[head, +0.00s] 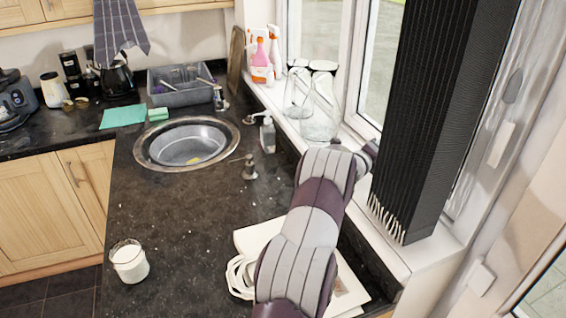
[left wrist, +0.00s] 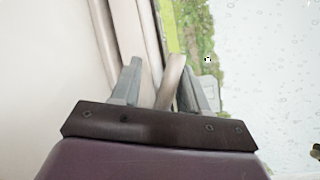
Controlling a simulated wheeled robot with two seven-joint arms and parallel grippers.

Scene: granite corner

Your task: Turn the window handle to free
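The window handle (left wrist: 173,78) is a pale, slanted lever in front of the window frame in the left wrist view. My left gripper (left wrist: 161,76) is open, with a grey finger on each side of the handle; the right finger is closer to it. I cannot tell whether either finger touches it. In the head view my arm reaches up to the window (head: 383,60), and its gripper end is hidden behind a black hanging cloth. The handle is hidden there too. My right gripper is not in view.
The black fringed cloth (head: 425,110) hangs close beside my arm. Glass jars (head: 320,105) and spray bottles (head: 262,62) stand on the sill. A soap bottle (head: 267,134), a sink (head: 187,144) and a glass of milk (head: 129,262) are on the dark counter. The counter's middle is clear.

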